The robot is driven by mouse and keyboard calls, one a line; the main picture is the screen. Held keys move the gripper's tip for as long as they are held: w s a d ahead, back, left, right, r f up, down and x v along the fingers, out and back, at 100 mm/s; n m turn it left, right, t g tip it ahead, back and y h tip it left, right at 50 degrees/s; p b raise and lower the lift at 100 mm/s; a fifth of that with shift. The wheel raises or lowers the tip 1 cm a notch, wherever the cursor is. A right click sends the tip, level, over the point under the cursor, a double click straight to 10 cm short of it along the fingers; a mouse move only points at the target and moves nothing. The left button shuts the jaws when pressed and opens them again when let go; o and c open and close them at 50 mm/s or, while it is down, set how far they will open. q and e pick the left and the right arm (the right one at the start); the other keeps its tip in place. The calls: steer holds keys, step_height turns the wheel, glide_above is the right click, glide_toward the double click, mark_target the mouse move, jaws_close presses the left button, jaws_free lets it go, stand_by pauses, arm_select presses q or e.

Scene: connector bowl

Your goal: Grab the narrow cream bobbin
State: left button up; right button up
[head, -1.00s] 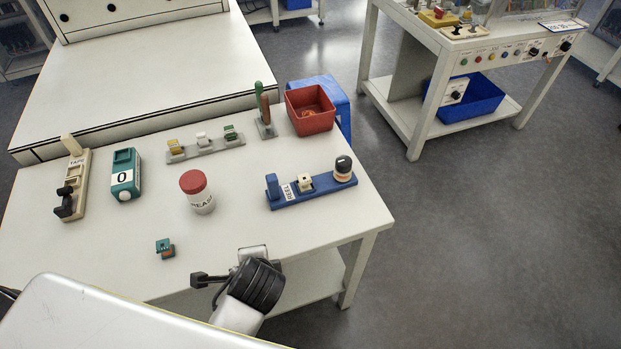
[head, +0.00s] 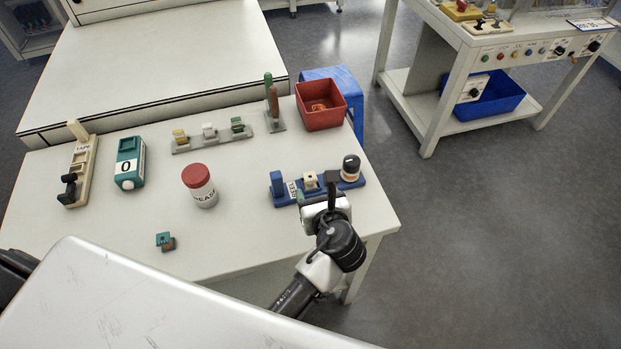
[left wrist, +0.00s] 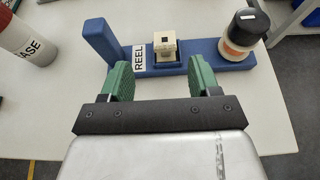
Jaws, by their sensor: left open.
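The narrow cream bobbin (head: 310,179) is a small cream, square-topped piece with a dark hole. It sits upright in the middle of the blue holder marked REEL (head: 283,200) and also shows in the left wrist view (left wrist: 165,44). My left gripper (head: 317,188) is at the front edge of this holder, close to the bobbin. In the left wrist view its two green-padded fingers (left wrist: 160,72) are apart with nothing gripped, and the bobbin stands just beyond the gap between them. My right gripper is not in view.
On the same holder, a black-topped white and orange jar (head: 350,167) stands right of the bobbin and a blue post (head: 277,184) left of it. A red-lidded jar (head: 200,186) stands left. A red bin (head: 321,108) is behind. The table's front left is mostly clear.

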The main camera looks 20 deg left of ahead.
mark_target(310, 176)
arm_select(q)
steer(key=x, duration=0.7)
steer(key=shift+w+d+r, duration=0.15)
steer(key=shift+w+d, duration=0.1)
steer(key=shift+w, duration=0.05)
steer(key=c, duration=1)
steer(key=shift+r+p, duration=0.15)
steer(key=shift+p, duration=0.15)
